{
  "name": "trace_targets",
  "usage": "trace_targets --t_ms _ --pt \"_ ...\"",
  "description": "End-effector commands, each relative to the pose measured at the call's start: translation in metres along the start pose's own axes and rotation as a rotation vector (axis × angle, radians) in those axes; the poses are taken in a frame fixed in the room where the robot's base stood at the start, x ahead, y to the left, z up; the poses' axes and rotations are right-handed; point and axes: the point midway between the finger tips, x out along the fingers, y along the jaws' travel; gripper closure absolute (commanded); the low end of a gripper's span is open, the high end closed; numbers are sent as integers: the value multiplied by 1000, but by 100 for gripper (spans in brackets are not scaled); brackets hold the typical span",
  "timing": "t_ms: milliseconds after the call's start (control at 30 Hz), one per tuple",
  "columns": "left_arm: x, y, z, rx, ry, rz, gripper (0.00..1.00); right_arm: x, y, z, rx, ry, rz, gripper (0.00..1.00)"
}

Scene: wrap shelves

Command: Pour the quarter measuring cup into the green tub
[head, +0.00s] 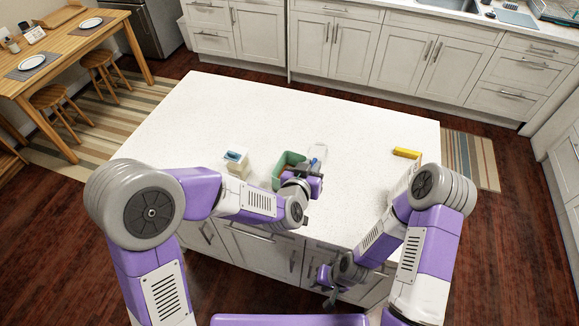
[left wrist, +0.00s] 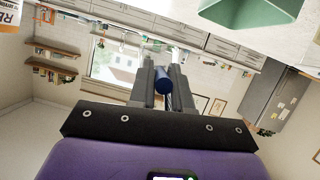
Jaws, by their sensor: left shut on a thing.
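The green tub (head: 281,168) stands on the white counter, partly hidden behind my left arm. Part of it also shows in the left wrist view (left wrist: 250,12), at the top right. My left gripper (head: 316,168) is beside the tub's right side. It is shut on a blue handle (left wrist: 162,82), which I take to be the quarter measuring cup's. In the head view only a small blue piece (head: 315,163) shows. The cup's contents and tilt cannot be made out. My right gripper (head: 322,285) hangs low in front of the counter, fingers apart and empty.
A clear, see-through item (head: 317,151) is just behind my left gripper. A white container with blue on top (head: 235,161) stands left of the tub. A yellow item (head: 407,153) lies at the right. The counter's (head: 215,110) back and left are free.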

Motion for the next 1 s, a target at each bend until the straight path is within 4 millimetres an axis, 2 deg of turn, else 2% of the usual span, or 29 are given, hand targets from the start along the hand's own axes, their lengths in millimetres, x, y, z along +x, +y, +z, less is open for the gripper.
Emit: trace_targets --t_ms 267,600,1000 --pt "0 0 1 9 -1 -5 100 0 0 0 1 -2 0 66" --pt "-11 4 -27 7 0 -4 100 -20 -7 1 1 -1 0 66" --pt "-10 3 -26 7 -1 -3 100 -19 -7 1 1 -1 0 66"
